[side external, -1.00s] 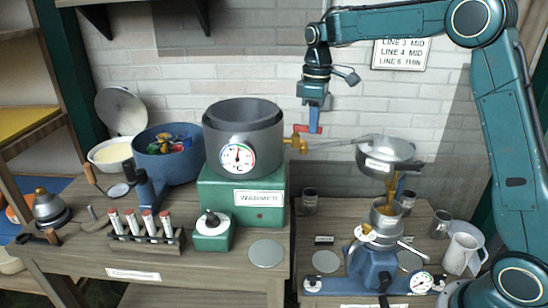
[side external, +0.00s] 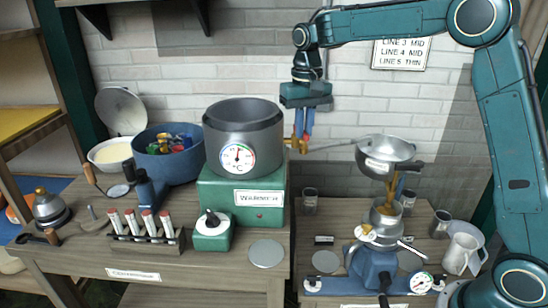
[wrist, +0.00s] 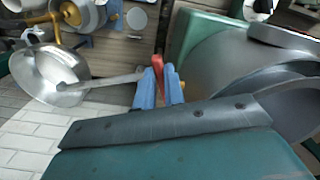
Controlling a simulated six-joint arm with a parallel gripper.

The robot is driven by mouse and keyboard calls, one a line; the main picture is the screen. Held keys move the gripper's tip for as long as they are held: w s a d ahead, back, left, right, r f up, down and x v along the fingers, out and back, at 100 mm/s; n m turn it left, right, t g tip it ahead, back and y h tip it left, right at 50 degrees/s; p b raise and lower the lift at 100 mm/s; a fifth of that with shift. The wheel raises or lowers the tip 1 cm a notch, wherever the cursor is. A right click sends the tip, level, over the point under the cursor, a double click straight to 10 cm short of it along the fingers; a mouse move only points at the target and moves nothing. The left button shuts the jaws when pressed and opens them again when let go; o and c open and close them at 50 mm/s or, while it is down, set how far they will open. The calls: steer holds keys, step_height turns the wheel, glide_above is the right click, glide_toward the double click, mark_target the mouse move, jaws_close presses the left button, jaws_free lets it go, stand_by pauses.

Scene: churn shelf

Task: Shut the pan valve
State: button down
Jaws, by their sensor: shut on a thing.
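The pan (side external: 240,140) is a dark grey pot with a round dial, standing on the green warmer (side external: 228,202). A brass valve (side external: 303,147) sticks out of its right side. The valve's red lever shows in the wrist view (wrist: 158,72) between my blue fingertips. My gripper (side external: 304,137) points down over the valve, and in the wrist view (wrist: 160,85) its fingers are shut on the red lever. The fingers hide much of the valve and lever in the side view, so the lever's exact angle is hard to tell.
A blue pot (side external: 165,165) stands left of the pan. The air above the pan is clear.

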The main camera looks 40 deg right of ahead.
steer(key=shift+w+a+r+m, duration=0.15)
steer(key=shift+a+m, duration=0.1)
steer(key=shift+m, duration=0.5)
steer(key=shift+w+a+f+m, duration=0.1)
steer(key=shift+w+a+m, duration=0.15)
steer(key=shift+m, duration=0.55)
steer(key=shift+w+a+r+m, duration=0.1)
steer(key=shift+a+m, duration=0.15)
steer(key=shift+m, duration=0.5)
steer(key=c, duration=1.5)
jaws_free()
steer(key=shift+r, duration=6.8)
